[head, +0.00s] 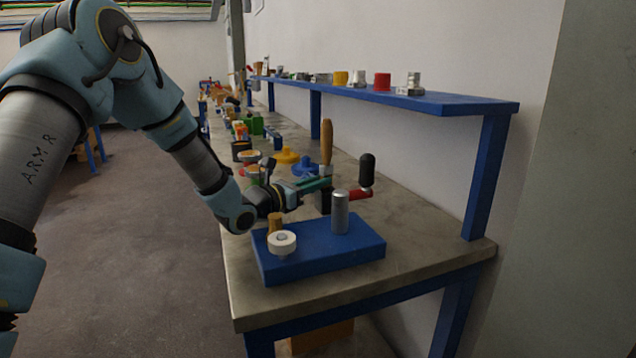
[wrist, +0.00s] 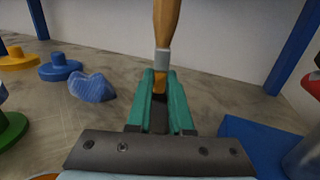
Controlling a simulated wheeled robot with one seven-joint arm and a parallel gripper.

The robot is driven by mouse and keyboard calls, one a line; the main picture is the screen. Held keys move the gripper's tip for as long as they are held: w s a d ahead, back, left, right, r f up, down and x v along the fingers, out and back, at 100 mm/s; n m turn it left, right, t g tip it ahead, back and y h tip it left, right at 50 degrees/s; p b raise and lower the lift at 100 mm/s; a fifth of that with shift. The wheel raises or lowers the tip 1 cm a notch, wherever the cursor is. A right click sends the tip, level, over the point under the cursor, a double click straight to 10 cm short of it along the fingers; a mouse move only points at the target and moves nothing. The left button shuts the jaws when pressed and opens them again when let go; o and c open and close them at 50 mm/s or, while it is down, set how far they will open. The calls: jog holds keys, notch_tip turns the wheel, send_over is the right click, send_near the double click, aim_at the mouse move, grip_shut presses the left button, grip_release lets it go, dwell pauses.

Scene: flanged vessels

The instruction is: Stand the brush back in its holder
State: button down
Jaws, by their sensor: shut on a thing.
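The brush (head: 326,143) stands upright with its wooden handle up, above the bench. My gripper (head: 326,183) is shut on it low down, near the grey ferrule. In the wrist view the brush (wrist: 166,25) rises from between the teal jaws of my gripper (wrist: 160,84); its lower end is hidden. A blue block (head: 365,258) on the near end of the bench carries a silver cylinder (head: 340,213), a wooden peg (head: 274,223) and a white ring-shaped piece (head: 282,242). I cannot tell which thing is the brush's holder. My gripper is just behind this block.
A red piece (head: 361,194) with a black knob (head: 367,169) is close right of my gripper. Blue (head: 306,166) and yellow (head: 286,156) flanged pieces stand behind. A crumpled blue thing (wrist: 91,87) lies left of the jaws. A blue shelf (head: 420,99) runs above the bench.

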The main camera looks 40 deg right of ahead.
jog(key=shift+f, duration=0.25)
jog(key=c, duration=0.8)
grip_release()
jog(key=shift+r+p, duration=0.35)
jog(key=shift+r, duration=0.15)
jog(key=a+b, duration=0.2)
jog(key=a, duration=1)
jog(key=shift+s, duration=0.15)
